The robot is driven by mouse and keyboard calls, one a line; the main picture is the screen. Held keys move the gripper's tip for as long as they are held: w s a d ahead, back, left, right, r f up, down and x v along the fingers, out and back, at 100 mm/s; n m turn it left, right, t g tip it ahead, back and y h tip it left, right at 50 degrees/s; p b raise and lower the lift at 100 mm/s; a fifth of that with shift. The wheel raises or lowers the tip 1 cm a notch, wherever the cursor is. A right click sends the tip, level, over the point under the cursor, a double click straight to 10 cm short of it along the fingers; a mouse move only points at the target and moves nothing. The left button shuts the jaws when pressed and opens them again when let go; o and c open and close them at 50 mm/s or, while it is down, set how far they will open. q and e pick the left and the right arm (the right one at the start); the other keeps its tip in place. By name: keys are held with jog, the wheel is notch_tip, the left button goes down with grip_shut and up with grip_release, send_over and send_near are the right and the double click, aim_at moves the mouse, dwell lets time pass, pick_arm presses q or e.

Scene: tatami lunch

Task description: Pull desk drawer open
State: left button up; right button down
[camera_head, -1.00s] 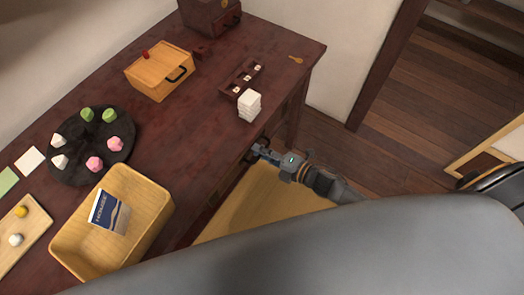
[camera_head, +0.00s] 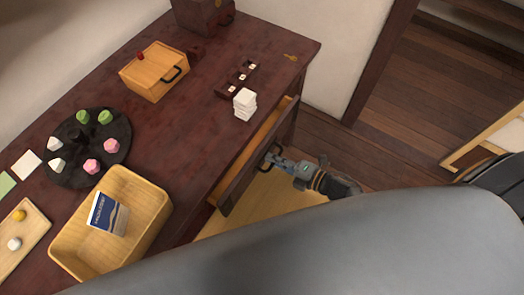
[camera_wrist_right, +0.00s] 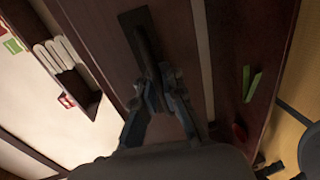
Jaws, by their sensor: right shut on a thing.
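The dark wooden desk drawer (camera_head: 240,180) stands partly out from the desk's (camera_head: 185,165) front in the head view, with a strip of its lighter inside showing. My right gripper (camera_head: 271,158) is at the drawer front, shut on the dark drawer handle. In the right wrist view the handle (camera_wrist_right: 143,42) runs between the fingers of the right gripper (camera_wrist_right: 160,82). My left gripper is not in view. Most of the drawer's inside is hidden in the head view.
On the desk are a wooden bin (camera_head: 150,235) holding a blue-and-white packet (camera_head: 108,214), a dark round tray (camera_head: 68,175) with several sweets, a lidded wooden box (camera_head: 150,85) and a white stack (camera_head: 244,103). Pale floor matting (camera_head: 270,195) lies below the drawer.

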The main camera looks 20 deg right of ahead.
jog(key=f+v, duration=0.1)
jog(key=v, duration=0.8)
jog(key=f+v, duration=0.2)
jog(key=v, duration=0.8)
jog(key=shift+s+d+f, duration=0.2)
jog(key=shift+s+d, duration=0.2)
jog(key=c, duration=1.8)
grip_release()
jog(key=shift+o, duration=0.2)
jog(key=v, duration=1.2)
